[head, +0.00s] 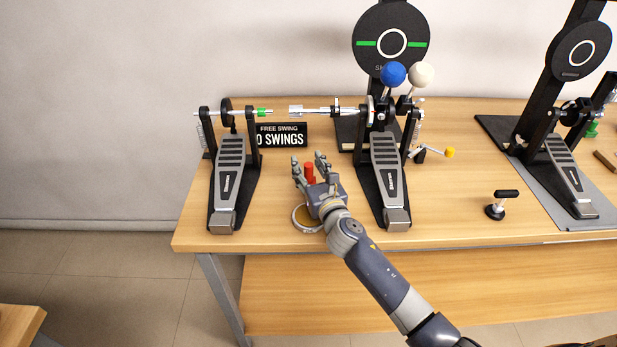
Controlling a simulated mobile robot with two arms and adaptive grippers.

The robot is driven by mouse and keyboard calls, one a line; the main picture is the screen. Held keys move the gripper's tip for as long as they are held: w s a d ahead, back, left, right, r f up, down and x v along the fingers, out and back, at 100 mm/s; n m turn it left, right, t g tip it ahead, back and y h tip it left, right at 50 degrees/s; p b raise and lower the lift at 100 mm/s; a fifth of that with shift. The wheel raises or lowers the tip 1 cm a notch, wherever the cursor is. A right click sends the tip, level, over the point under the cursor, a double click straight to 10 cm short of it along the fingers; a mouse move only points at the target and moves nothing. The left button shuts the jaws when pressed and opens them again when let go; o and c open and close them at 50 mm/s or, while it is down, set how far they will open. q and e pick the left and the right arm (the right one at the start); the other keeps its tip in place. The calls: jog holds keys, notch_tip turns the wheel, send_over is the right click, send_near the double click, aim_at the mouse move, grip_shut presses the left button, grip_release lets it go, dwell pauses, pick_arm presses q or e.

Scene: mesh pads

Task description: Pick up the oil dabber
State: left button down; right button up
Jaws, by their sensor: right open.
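A small red upright piece (309,174), which looks like the oil dabber, stands on the table between the two drum pedals. My right gripper (308,164) reaches in from the lower right and is open. In the picture its fingers lie on either side of the red piece; I cannot tell whether they touch it. The gripper hides the lower part of the red piece. A round dish with a pale rim (296,221) lies just in front, partly under my wrist. My left gripper is not in view.
The left pedal (229,180) and the middle pedal (385,180) flank the gripper closely. A black-handled tool (496,206) and a yellow-tipped piece (449,152) are to the right.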

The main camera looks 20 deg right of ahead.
aim_at(309, 164)
grip_shut()
jog(key=shift+r, duration=0.5)
notch_tip(309, 164, up, 2)
jog(key=shift+r+p, duration=0.25)
jog(key=shift+p, duration=0.4)
jog(key=s+d+r+b, duration=0.1)
jog(key=s, duration=1.5)
jog(key=shift+r, duration=0.3)
